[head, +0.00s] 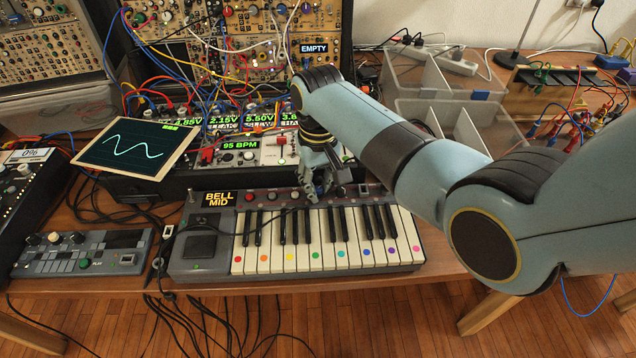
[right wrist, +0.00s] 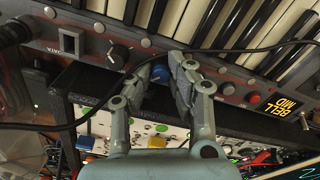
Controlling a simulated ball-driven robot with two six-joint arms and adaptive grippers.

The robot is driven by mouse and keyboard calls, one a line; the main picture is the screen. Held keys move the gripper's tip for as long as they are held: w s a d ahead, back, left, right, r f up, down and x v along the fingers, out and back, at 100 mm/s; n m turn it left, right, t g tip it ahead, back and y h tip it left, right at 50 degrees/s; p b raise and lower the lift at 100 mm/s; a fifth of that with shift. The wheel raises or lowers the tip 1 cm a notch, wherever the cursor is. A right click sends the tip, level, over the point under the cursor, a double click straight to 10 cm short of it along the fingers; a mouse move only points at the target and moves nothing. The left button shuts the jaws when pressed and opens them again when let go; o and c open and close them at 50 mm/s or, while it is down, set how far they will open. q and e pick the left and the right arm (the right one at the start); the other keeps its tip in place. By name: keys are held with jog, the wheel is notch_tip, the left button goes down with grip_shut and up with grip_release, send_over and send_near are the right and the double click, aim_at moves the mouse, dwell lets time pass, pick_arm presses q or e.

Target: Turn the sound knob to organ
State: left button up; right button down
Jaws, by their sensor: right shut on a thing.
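The keyboard (head: 222,268) lies along the front of the table, with coloured dots on its white keys. Its small display (head: 218,198) reads "BELL MID"; it shows upside down in the right wrist view (right wrist: 297,103). My right gripper (head: 327,188) reaches down to the control strip behind the keys. In the right wrist view its fingers (right wrist: 159,84) are shut on a blue knob (right wrist: 159,72). The fingers hide this knob in the head view, and I see no label on it. A larger black knob (right wrist: 118,56) with a white pointer is beside it. My left gripper is not in view.
A dark cable (right wrist: 230,50) crosses the keyboard close to the fingers. Behind the keyboard stands a synth case with several lit displays, one reading "95 BPM" (head: 240,145). A tilted screen (head: 136,149) shows a wave. A small grey device (head: 85,253) lies at the left.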

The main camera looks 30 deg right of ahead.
jog(key=m+p, duration=0.2)
jog(key=m, duration=0.1)
jog(key=shift+r+p, duration=0.2)
jog(key=shift+p, duration=0.2)
jog(key=m+p, duration=0.1)
jog(key=m, duration=0.2)
jog(key=m+p, duration=0.1)
jog(key=m, duration=0.1)
jog(key=shift+m+p, duration=0.3)
jog(key=shift+p, duration=0.05)
jog(key=m+p, duration=0.1)
jog(key=m, duration=0.3)
jog(key=shift+f+m, duration=0.1)
jog(key=shift+m, duration=0.2)
jog(key=m+p, duration=0.1)
jog(key=m, duration=0.3)
jog(key=shift+m, duration=0.3)
